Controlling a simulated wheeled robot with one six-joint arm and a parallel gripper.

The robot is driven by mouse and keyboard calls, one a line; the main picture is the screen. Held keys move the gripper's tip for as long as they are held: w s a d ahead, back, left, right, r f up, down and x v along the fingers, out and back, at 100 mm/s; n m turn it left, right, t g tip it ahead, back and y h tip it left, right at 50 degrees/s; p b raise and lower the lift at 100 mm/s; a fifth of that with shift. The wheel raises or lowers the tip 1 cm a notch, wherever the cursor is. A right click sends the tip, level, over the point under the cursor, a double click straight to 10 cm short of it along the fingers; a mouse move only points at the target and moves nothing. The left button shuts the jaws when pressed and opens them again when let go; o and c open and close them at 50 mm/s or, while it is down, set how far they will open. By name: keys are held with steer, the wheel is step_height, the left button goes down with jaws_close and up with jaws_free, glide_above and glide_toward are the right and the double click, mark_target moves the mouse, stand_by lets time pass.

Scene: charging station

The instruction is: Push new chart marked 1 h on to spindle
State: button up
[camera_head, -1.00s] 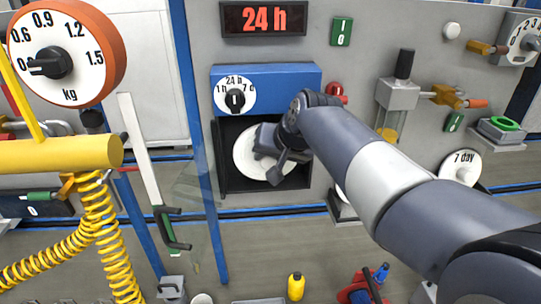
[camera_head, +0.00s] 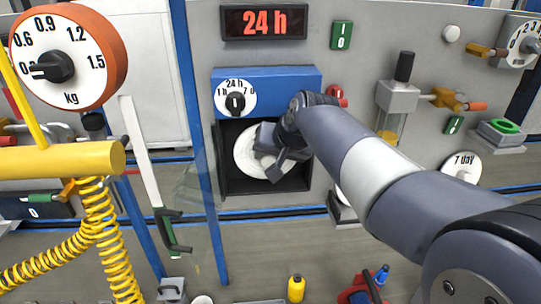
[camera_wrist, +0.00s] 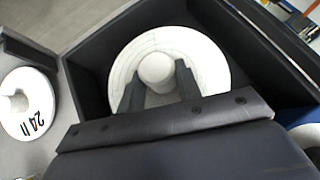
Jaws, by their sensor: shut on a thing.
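A white round chart (camera_head: 246,151) sits inside the open black recorder box under the blue panel. It also shows in the wrist view (camera_wrist: 211,62), with faint rings and a raised white hub (camera_wrist: 157,70). My gripper (camera_wrist: 158,88) is shut on this hub, one finger on each side. In the head view my gripper (camera_head: 270,153) covers the right part of the chart. No marking can be read on the chart. The spindle is hidden behind the chart, so I cannot tell how far on it is.
The recorder box (camera_head: 222,170) has dark walls close around the gripper. Above it are a dial (camera_head: 235,98) marked 1 h, 24 h and 7 d, and a display (camera_head: 264,20) reading 24 h. A 24 h chart (camera_wrist: 26,103) and a 7 day chart (camera_head: 461,166) hang nearby.

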steer(key=shift+w, duration=0.65)
steer(key=o, duration=1.1)
steer(key=s+d+r+b, duration=0.1)
steer(key=s+d, duration=0.1)
steer(key=s, duration=0.2)
steer(key=s+d+r+b, duration=0.1)
steer(key=s+d, duration=0.1)
steer(key=s, duration=0.3)
steer(key=s+d+r+b, duration=0.1)
steer(key=s+d, duration=0.1)
steer(key=s, duration=0.3)
steer(key=shift+d+r, duration=0.2)
steer(key=shift+r, duration=0.1)
steer(key=shift+w, duration=0.1)
steer(key=shift+c, duration=0.2)
